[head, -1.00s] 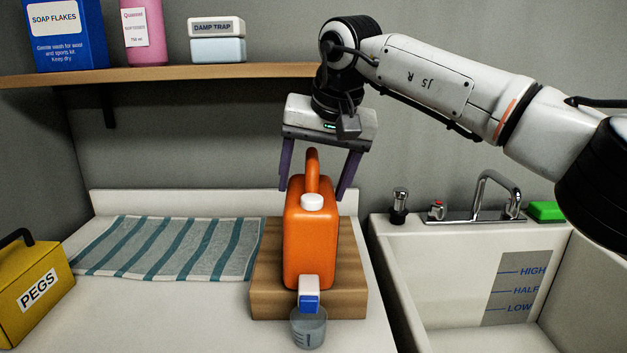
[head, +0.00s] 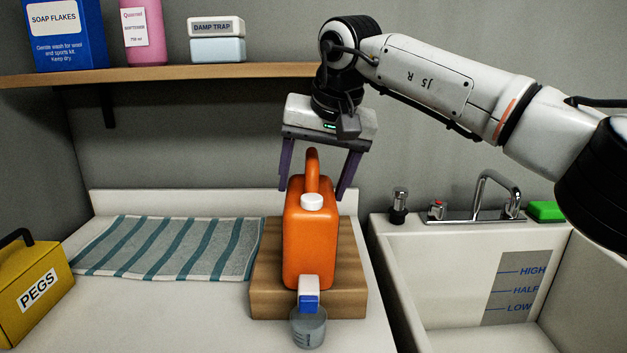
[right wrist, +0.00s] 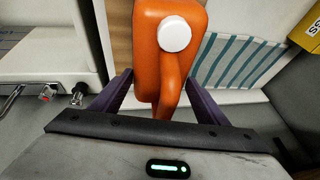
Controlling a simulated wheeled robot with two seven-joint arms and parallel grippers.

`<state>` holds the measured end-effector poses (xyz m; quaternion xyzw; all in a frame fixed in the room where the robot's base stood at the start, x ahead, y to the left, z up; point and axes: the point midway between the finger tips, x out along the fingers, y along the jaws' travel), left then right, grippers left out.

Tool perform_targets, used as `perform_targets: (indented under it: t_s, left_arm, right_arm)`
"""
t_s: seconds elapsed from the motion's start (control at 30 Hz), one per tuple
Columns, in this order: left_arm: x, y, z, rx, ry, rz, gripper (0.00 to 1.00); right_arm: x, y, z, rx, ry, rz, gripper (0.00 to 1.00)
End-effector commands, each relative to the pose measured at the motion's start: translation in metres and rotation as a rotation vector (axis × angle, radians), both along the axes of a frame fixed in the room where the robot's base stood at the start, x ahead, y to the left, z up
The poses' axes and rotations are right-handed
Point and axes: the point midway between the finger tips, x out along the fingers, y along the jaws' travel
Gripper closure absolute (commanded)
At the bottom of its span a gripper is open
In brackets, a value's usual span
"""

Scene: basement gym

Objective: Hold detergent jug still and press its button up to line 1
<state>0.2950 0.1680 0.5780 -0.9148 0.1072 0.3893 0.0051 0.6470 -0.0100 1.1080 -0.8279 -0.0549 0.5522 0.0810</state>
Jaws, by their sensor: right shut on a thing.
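The orange detergent jug (head: 310,245) stands upright on a wooden block (head: 352,285), white cap on top. At its lower front is a white spout with a blue button (head: 309,304). A grey measuring cup (head: 308,330) is below the spout; its lines are not readable. My right gripper (head: 313,194) comes from above, its purple fingers on either side of the jug's upper body, shut on it. The right wrist view shows the jug (right wrist: 150,45) between the fingers (right wrist: 160,78). My left gripper is not in view.
A striped towel (head: 165,248) lies left of the block, with a yellow PEGS box (head: 35,295) farther left. A sink (head: 420,270) with a tap (head: 490,195) is on the right. A shelf (head: 150,74) with boxes hangs above.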

Motion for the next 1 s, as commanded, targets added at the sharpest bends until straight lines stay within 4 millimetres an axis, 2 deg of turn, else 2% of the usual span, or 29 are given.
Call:
perform_targets:
  t_s: [0.9, 1.0]
  left_arm:
    - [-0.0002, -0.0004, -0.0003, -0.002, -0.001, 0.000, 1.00]
    - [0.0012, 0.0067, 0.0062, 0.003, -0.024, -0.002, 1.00]
  right_arm:
    - [-0.0023, 0.0023, -0.0045, 0.001, 0.012, 0.003, 0.94]
    - [-0.0024, 0.0023, -0.0045, 0.002, 0.012, 0.003, 0.94]
